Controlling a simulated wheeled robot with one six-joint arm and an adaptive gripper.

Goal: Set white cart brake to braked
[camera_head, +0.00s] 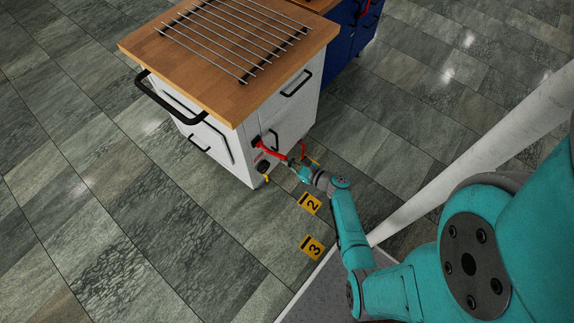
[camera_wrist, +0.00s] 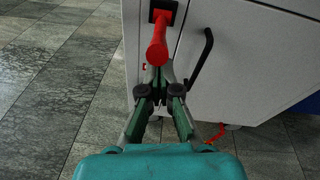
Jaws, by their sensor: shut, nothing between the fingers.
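The white cart (camera_head: 222,140) stands on the tiled floor at upper middle of the head view, with a wooden top and a metal rack on it. Its red brake lever (camera_head: 268,150) sticks out from a black mount near the cart's lower corner. In the wrist view the red lever (camera_wrist: 157,45) points toward the camera, just ahead of my gripper. My gripper (camera_head: 293,163) is at the lever's outer end in the head view. In the wrist view my gripper (camera_wrist: 161,72) is shut and empty, its tips by the lever's end; I cannot tell whether they touch it.
A black handle (camera_wrist: 201,58) sits right of the lever. A blue cart (camera_head: 350,35) stands behind the white one. Yellow floor markers 2 (camera_head: 311,203) and 3 (camera_head: 312,247) lie nearby. A pale pole (camera_head: 470,150) crosses at right. The floor at left is clear.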

